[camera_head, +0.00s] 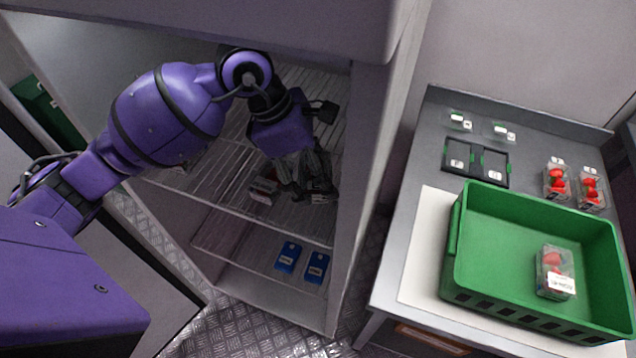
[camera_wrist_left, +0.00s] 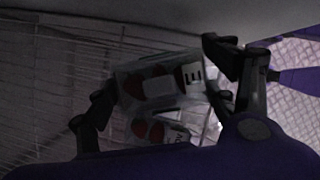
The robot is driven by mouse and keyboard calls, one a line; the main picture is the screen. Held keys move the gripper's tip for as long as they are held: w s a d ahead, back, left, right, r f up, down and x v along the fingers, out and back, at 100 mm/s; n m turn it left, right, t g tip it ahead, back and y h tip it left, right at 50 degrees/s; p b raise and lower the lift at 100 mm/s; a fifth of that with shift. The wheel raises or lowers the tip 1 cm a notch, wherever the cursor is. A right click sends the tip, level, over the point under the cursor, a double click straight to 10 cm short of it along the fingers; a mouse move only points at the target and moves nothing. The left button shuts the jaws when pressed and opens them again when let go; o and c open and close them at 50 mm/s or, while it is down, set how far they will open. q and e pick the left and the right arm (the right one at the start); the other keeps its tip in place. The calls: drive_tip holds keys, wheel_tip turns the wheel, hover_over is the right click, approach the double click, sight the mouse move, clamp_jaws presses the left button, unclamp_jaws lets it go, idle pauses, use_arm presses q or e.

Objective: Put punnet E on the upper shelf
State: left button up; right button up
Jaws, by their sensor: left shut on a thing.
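Punnet E (camera_wrist_left: 150,85) is a clear box with red berries and a white label marked E. In the left wrist view it lies between the fingers of my left gripper (camera_wrist_left: 163,95), which is shut on it. In the head view my left gripper (camera_head: 305,188) is inside the cabinet, over the front part of the upper wire shelf (camera_head: 205,180), and largely hides the punnet. A second punnet (camera_wrist_left: 158,131) with a partly readable label sits close beside E in the wrist view. I cannot tell whether E touches the shelf. My right gripper is out of view.
Two blue packs (camera_head: 288,256) lie on the lower shelf (camera_head: 222,245). The cabinet's side wall (camera_head: 365,150) stands close to the right of my gripper. On the right counter (camera_head: 425,160) are a green crate (camera_head: 480,300) with a punnet (camera_head: 553,272), a black tray (camera_head: 477,162) and more punnets.

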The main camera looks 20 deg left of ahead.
sight(308, 170)
use_arm(q)
wheel_tip(308, 170, down, 5)
drive_tip(key=shift+d+r+b, duration=0.1)
drive_tip(key=shift+r+b, duration=0.1)
drive_tip(key=shift+b, duration=0.85)
drive_tip(key=shift+w+d, duration=0.1)
drive_tip(key=shift+d, duration=0.05)
drive_tip(key=shift+f, duration=0.15)
drive_tip(key=o, duration=1.2)
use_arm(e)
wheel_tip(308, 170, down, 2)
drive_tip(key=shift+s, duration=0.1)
use_arm(q)
drive_tip(key=shift+r, duration=0.4)
drive_tip(key=shift+v, duration=3.6)
